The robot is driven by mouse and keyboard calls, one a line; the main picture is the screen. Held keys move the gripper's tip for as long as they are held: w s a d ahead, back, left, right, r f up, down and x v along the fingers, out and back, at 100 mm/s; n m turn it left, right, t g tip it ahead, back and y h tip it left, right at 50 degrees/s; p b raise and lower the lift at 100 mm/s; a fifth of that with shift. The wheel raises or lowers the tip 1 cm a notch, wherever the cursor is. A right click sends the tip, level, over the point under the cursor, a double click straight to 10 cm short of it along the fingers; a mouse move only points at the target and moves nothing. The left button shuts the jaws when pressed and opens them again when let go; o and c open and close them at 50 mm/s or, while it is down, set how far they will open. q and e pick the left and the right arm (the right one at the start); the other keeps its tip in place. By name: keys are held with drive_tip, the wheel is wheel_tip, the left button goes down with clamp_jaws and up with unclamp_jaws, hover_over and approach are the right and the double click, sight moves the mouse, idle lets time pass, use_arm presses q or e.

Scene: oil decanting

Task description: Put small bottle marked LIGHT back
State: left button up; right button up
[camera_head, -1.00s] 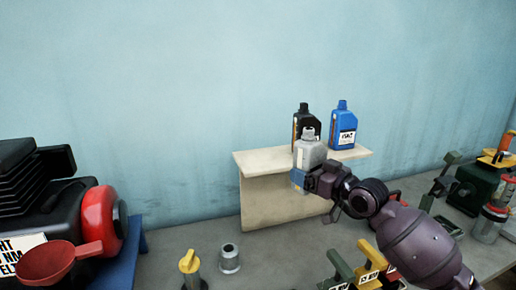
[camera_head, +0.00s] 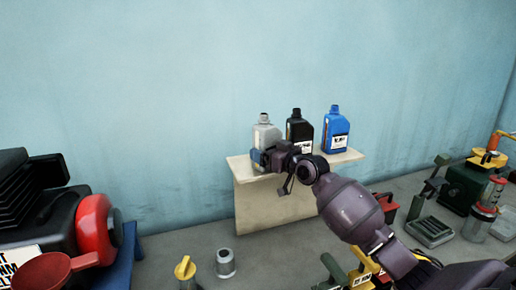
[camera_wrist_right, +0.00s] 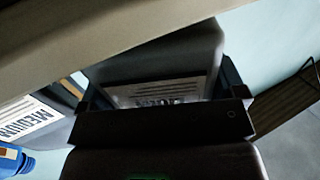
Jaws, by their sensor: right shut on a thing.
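A grey bottle (camera_head: 265,134) is at the left end of the pale shelf (camera_head: 256,210) in the head view. My right gripper (camera_head: 262,160) is shut on it. In the right wrist view the grey bottle (camera_wrist_right: 170,60) sits between the jaws, its label partly covered. The bottle looks upright; whether its base touches the shelf is hidden by the gripper. To its right on the shelf stand a black bottle (camera_head: 299,130) and a blue bottle (camera_head: 336,130). The black one's label reads MEDIUM in the right wrist view (camera_wrist_right: 30,120). My left gripper is not in view.
A red funnel (camera_head: 42,270) and a dark machine with a red ring (camera_head: 95,230) are at the left. A grey cylinder (camera_head: 226,264) and a yellow-topped item (camera_head: 185,268) stand on the bench before the shelf. Green and glass items crowd the right.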

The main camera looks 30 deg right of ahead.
drive_tip(key=w, duration=0.3)
drive_tip(key=shift+w+a+r, duration=0.1)
drive_tip(key=shift+w+a, duration=0.2)
drive_tip(key=shift+w, duration=0.45)
drive_tip(key=shift+f+p, duration=0.35)
drive_tip(key=shift+p, duration=0.1)
drive_tip(key=shift+s, duration=0.25)
drive_tip(key=shift+w+f, duration=0.1)
